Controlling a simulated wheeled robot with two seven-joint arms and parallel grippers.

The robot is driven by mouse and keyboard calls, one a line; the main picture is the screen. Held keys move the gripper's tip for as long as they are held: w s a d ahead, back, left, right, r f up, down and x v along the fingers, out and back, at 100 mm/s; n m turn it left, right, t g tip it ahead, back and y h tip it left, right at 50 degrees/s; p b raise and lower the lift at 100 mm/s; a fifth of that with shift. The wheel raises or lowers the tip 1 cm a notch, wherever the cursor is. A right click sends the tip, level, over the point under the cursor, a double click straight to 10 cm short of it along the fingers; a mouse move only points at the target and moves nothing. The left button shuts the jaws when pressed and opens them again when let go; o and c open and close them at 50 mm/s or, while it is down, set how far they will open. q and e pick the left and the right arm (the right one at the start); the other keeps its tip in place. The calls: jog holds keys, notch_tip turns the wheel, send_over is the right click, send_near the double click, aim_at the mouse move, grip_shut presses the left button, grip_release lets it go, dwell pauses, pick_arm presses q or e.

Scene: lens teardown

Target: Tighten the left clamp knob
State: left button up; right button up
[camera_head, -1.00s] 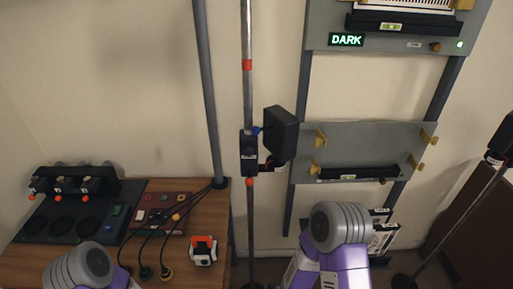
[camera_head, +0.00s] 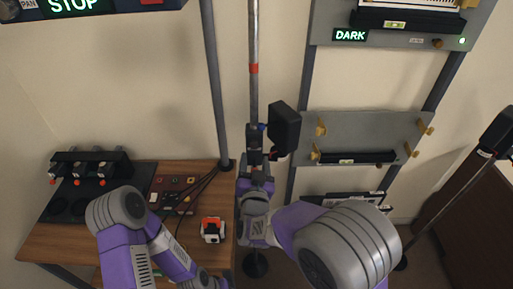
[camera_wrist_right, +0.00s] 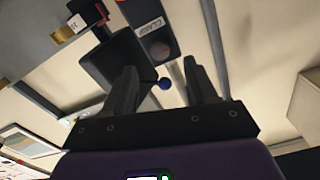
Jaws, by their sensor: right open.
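The left clamp (camera_head: 254,137) is a black block on the upright metal pole left of centre in the head view. A small blue knob (camera_head: 262,127) shows at its upper right side. In the right wrist view the clamp (camera_wrist_right: 148,20) carries a label reading CLAMP, and the blue knob (camera_wrist_right: 165,84) appears between the fingers. My right gripper (camera_head: 256,160) is just below the clamp, pointing up; it also shows in the right wrist view (camera_wrist_right: 160,70), open and holding nothing. I cannot tell whether a finger touches the knob. My left arm is at lower left, its gripper outside the frame.
A black box-shaped head (camera_head: 284,128) sits right beside the clamp. A grey wall panel (camera_head: 365,130) with yellow clips is to the right. The wooden table (camera_head: 75,240) holds a red and white device (camera_head: 212,230) and cables. A second stand (camera_head: 450,215) is at far right.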

aim_at(254, 146)
jog(key=shift+w, duration=2.75)
jog(key=c, duration=1.1)
jog(key=shift+o, duration=0.2)
jog(key=shift+f+m+b, duration=0.15)
jog(key=shift+m+b, duration=0.25)
jog(key=shift+b, duration=0.05)
jog(key=m+b, duration=1.3)
jog(key=b, duration=0.4)
jog(key=shift+f+m, duration=0.15)
jog(key=shift+m, duration=0.15)
jog(key=shift+m+b, duration=1.5)
jog(key=shift+m, duration=0.3)
jog(key=shift+r, duration=0.2)
jog(key=o, duration=1.1)
jog(key=shift+c, duration=0.2)
